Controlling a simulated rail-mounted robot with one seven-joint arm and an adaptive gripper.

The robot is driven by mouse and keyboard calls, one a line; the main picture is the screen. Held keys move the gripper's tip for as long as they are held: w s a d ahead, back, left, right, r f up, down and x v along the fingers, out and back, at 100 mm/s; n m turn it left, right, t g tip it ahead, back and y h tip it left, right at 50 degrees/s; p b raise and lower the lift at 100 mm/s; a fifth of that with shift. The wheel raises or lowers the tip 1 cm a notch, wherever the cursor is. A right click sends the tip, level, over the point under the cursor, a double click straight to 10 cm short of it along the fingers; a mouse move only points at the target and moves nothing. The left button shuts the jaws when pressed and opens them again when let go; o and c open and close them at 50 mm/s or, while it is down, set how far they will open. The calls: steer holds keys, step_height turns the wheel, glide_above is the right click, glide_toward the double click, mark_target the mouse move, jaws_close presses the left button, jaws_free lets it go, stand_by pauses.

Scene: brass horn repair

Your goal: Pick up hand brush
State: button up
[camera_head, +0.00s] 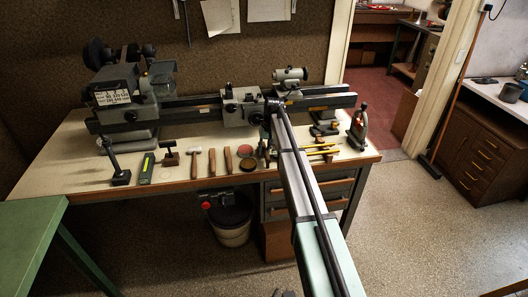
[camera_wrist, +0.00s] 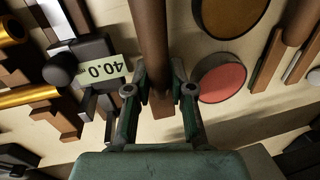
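A brown wooden bar, which looks like the hand brush's handle (camera_wrist: 152,40), runs down the middle of the wrist view. Its bristles are not visible there. My gripper (camera_wrist: 159,92) has one green finger on each side of the bar, close to it. I cannot tell whether the fingers touch it or a small gap is left. In the head view, a brown upright piece that may be the brush (camera_head: 264,150) stands beside my arm near the bench's front. My arm hides part of that spot, and the fingers are not clear there.
A red round tin (camera_wrist: 220,78) and an amber one (camera_wrist: 230,15) lie close beside the bar. A block labelled 40.0 (camera_wrist: 100,70) and yellow rods (camera_wrist: 30,97) are on its other side. Wooden-handled hammers (camera_head: 212,162) and a lathe (camera_head: 240,107) also occupy the bench (camera_head: 75,160).

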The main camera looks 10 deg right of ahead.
jaws_close()
steer(key=shift+r, duration=0.15)
steer(key=shift+r, duration=0.55)
step_height(320, 180, up, 19)
steer(key=b, duration=0.4)
steer(key=shift+f+b, duration=0.15)
steer(key=shift+b, duration=0.25)
